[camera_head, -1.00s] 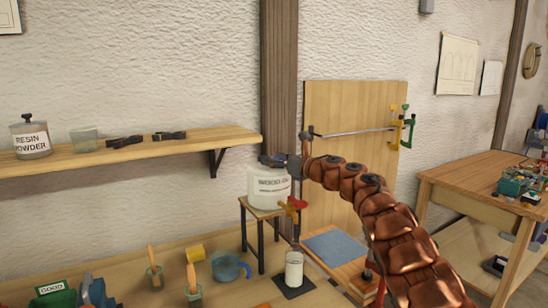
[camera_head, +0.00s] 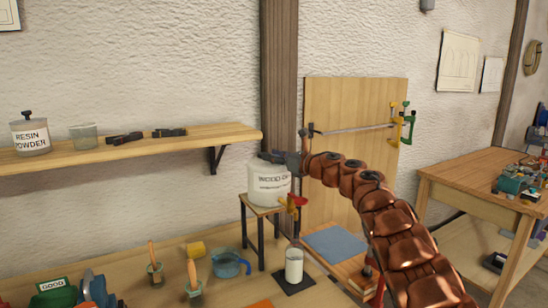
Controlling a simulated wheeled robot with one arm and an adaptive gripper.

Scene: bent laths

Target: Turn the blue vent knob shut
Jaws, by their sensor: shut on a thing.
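A white jug (camera_head: 268,187) with a wood glue label stands on a small wooden stool (camera_head: 262,207). My gripper (camera_head: 270,157) reaches in from the right at the top of the jug, its fingers closed there. The blue vent knob does not show; the fingers cover the place at the jug's top. A tap with a red handle (camera_head: 298,201) and a brass-coloured body sits at the jug's lower right side. A white cup (camera_head: 294,265) stands on a dark mat (camera_head: 283,284) below the tap.
A wooden post (camera_head: 279,70) and a tall board (camera_head: 350,105) stand close behind my gripper. A shelf (camera_head: 210,138) with a resin powder jar (camera_head: 30,137) is at left.

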